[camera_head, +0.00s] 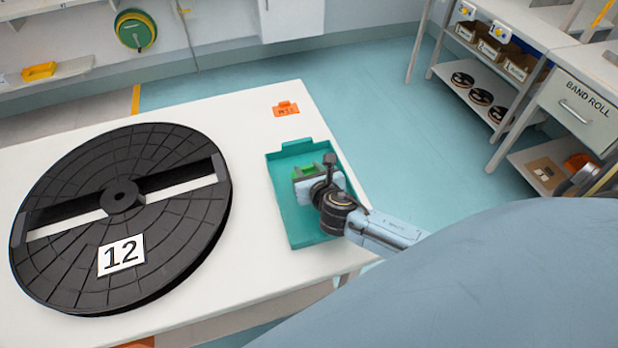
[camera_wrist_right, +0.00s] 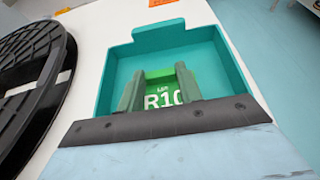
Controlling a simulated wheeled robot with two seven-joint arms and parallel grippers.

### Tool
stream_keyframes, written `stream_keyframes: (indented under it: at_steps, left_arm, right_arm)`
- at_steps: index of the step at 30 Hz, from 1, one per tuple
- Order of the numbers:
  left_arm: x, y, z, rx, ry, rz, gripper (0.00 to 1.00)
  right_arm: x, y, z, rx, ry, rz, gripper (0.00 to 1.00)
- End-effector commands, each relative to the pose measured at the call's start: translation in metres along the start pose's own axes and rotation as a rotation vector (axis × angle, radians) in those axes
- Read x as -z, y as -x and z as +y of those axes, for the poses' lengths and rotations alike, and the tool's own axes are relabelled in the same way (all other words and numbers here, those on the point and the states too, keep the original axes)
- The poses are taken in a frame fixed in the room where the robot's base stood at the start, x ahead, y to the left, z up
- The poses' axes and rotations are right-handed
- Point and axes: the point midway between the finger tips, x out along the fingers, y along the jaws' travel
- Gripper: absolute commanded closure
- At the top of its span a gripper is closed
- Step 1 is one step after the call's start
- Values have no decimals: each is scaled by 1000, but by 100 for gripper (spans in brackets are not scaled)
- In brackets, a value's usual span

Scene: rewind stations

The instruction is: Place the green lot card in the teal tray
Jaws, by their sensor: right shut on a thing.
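The teal tray (camera_head: 308,238) lies on the white table at its right side. It also shows in the right wrist view (camera_wrist_right: 210,47). My right gripper (camera_head: 315,172) is over the tray's far half, its fingers pointing down into it. In the right wrist view the right gripper (camera_wrist_right: 160,90) is shut on the green lot card (camera_wrist_right: 163,92), which bears white "R10" lettering. A bit of the card (camera_head: 303,172) shows beside the gripper in the head view. I cannot tell whether the card touches the tray floor. My left gripper is not in view.
A large black reel (camera_head: 75,245) marked 12 covers the left of the white table (camera_head: 250,120). An orange card (camera_head: 286,108) lies beyond the tray. Shelves and a "BAND ROLL" drawer (camera_head: 575,108) stand at the right. The floor between is clear.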

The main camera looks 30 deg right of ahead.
Motion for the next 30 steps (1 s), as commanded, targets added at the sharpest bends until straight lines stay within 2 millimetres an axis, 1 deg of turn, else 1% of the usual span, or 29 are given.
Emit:
stream_keyframes:
  at_steps: [1,3,11,15,16,20,27,30]
  left_arm:
    - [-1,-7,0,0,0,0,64]
    - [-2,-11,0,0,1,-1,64]
    - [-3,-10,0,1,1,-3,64]
    - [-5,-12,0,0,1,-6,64]
    - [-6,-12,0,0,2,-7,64]
    - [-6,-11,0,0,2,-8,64]
    - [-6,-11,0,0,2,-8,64]
    - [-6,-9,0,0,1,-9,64]
  right_arm:
    - [12,-4,0,1,-2,2,86]
    - [20,-8,0,1,-1,3,86]
    - [19,-8,0,-1,0,0,86]
    - [23,-9,0,-1,0,1,86]
    - [22,-9,0,-1,0,1,61]
    - [22,-9,0,-1,0,1,44]
    - [22,-9,0,-1,0,0,43]
    - [19,-7,0,-1,0,0,43]
